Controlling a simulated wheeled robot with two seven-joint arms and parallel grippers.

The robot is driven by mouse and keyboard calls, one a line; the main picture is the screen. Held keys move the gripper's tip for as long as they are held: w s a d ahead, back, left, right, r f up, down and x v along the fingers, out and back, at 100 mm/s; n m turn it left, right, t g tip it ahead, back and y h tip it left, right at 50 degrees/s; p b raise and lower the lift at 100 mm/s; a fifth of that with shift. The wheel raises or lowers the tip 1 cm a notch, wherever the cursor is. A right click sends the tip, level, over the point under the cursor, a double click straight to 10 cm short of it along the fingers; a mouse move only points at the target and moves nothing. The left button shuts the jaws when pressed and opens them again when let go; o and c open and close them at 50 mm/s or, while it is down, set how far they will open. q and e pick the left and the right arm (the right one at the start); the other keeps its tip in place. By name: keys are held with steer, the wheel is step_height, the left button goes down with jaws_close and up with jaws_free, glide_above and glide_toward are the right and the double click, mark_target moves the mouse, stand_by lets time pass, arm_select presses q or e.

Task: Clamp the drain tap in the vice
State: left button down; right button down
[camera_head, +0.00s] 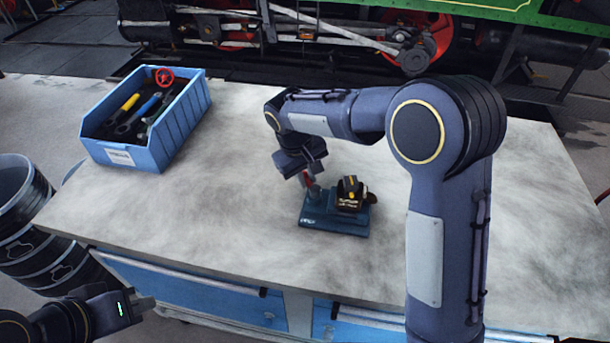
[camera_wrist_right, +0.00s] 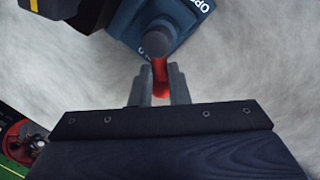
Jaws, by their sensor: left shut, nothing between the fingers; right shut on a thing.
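The vice has a blue base (camera_head: 335,222) and stands on the bench near the middle. A black block (camera_head: 349,194) with yellow marks sits on it, and a small dark brown part shows at its right side. I cannot tell whether that part is the drain tap. My right gripper (camera_head: 306,178) is shut on a red lever at the vice's left side. In the right wrist view the red lever (camera_wrist_right: 160,75) lies between the fingers and meets a dark round pivot (camera_wrist_right: 157,40) on the blue base. My left gripper (camera_head: 146,304) is shut and empty, low in front of the bench.
A blue crate (camera_head: 169,146) at the back left holds tools with yellow and blue handles and a red handwheel (camera_head: 164,77). The bench top (camera_head: 220,215) is clear between crate and vice. Dark drums (camera_head: 25,215) stand left of the bench. A green engine is behind.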

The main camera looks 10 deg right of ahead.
stand_by(0.5)
steer(key=c, duration=1.4)
jaws_free()
steer(key=r, duration=0.2)
steer(key=a+r, duration=0.1)
steer(key=r, duration=0.4)
steer(key=shift+s+a+r, duration=0.2)
steer(key=shift+s+r, duration=0.05)
steer(key=shift+r, duration=0.1)
